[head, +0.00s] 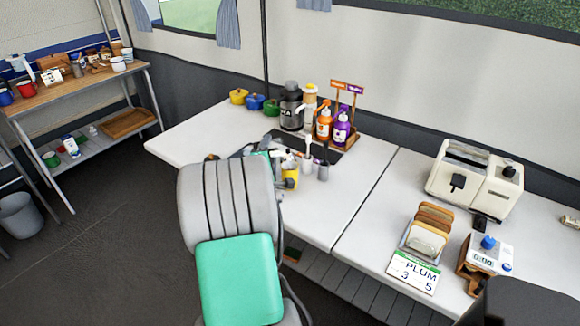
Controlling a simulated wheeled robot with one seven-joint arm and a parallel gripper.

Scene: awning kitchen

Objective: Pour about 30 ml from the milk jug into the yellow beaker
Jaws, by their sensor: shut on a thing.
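The yellow beaker (291,180) stands on the white table, just right of my large grey arm link, which hides part of the area around it. A small white vessel, which looks like the milk jug (288,160), is just above and beside the beaker. It looks tilted, but its spout and any milk stream are too small to tell. My gripper (270,151) is mostly hidden behind my arm; its dark parts show at the jug, and it is shut on it.
A grey cup (323,171) stands close right of the beaker. Behind are a dark canister (291,108), an orange bottle (324,122), a purple bottle (341,128) and small coloured pots (255,102). A toaster (460,175) and bread rack (428,232) stand right. The table's left end is clear.

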